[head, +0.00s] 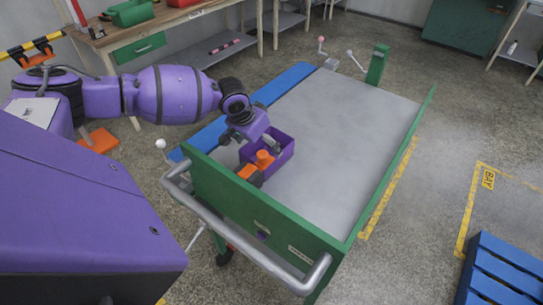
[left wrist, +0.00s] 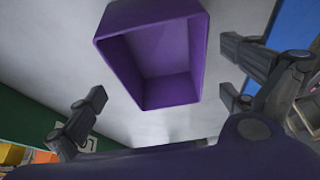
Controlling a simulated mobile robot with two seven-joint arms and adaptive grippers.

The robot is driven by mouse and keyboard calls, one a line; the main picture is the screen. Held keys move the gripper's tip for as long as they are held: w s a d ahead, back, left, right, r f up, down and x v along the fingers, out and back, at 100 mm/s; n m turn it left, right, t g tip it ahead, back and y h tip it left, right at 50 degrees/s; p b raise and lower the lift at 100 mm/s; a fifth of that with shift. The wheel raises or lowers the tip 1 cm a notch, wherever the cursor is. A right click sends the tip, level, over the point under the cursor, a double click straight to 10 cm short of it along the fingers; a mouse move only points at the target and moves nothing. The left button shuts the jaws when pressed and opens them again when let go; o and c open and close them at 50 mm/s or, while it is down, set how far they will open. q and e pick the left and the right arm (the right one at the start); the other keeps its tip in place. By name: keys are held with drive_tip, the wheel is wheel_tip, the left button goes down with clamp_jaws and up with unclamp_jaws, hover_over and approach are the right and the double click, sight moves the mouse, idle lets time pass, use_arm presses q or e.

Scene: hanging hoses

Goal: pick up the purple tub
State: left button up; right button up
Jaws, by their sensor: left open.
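The purple tub (head: 284,158) stands upright on the grey bed of the green cart, near its handle end. In the left wrist view the tub (left wrist: 165,52) is at the top middle, its open inside facing me and looking empty. My left gripper (head: 252,141) is over the tub in the head view and partly covers it. In the left wrist view its fingers (left wrist: 163,80) are spread wide, either side of the tub's lower part, with nothing between them and no clear contact. My right gripper is not in view.
An orange knob-like piece (head: 264,158) and an orange block (head: 249,173) are at the tub's near side, close to the cart's green end wall (head: 265,222). The grey bed (head: 345,125) beyond the tub is clear. A workbench (head: 150,35) stands behind at the left.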

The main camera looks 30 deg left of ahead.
sight(248, 153)
use_arm(q)
drive_tip(key=x, duration=0.6)
drive_tip(key=shift+w+f, duration=0.15)
drive_tip(key=shift+w, duration=0.1)
drive_tip(key=c, duration=1.1)
